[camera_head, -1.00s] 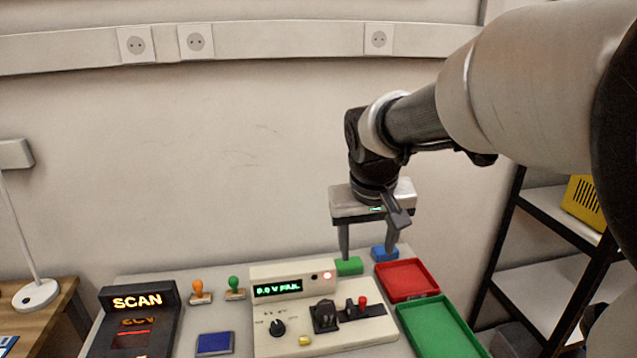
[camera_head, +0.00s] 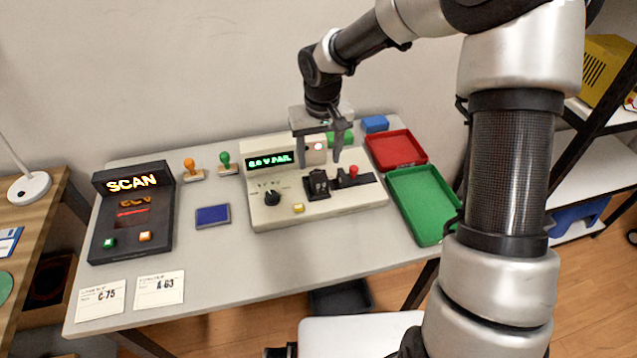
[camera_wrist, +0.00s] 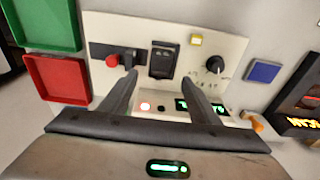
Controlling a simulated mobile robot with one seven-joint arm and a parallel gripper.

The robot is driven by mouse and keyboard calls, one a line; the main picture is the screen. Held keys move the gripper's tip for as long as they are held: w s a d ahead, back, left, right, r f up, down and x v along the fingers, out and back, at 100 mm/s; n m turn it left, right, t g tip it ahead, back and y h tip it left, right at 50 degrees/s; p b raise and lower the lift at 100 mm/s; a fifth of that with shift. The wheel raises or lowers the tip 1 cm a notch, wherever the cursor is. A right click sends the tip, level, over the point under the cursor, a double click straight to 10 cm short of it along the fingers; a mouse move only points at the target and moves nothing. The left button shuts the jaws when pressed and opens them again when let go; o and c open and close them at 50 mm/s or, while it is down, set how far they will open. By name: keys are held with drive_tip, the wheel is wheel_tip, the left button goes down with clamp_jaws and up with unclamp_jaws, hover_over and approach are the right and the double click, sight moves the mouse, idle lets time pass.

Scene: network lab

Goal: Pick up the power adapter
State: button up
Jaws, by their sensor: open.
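A black block-shaped piece, which looks like the power adapter (camera_head: 318,184), sits on the face of the cream tester (camera_head: 258,212), whose green display reads 0.0 V FAIL. The piece also shows in the wrist view (camera_wrist: 163,60), dark and upright in the picture. My gripper (camera_head: 320,161) is open and empty above the tester, near its raised display end. In the wrist view my fingers (camera_wrist: 160,77) point toward the black piece, which appears between and beyond the fingertips. I see no contact with it.
A red lever (camera_head: 353,172) stands close right of the black piece; a black knob (camera_head: 272,195) is to its left. A red tray (camera_head: 424,152) and a green tray (camera_head: 452,232) lie right. A SCAN unit (camera_head: 165,225) stands left.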

sight(318, 174)
drive_tip(key=f, duration=0.5)
drive_tip(key=f+b, duration=0.1)
drive_tip(key=f, duration=0.1)
drive_tip(key=shift+w+a+f, duration=0.1)
drive_tip(key=shift+w+f, duration=0.2)
drive_tip(key=shift+w, duration=0.1)
drive_tip(key=shift+r, duration=0.1)
drive_tip(key=c, duration=1.2)
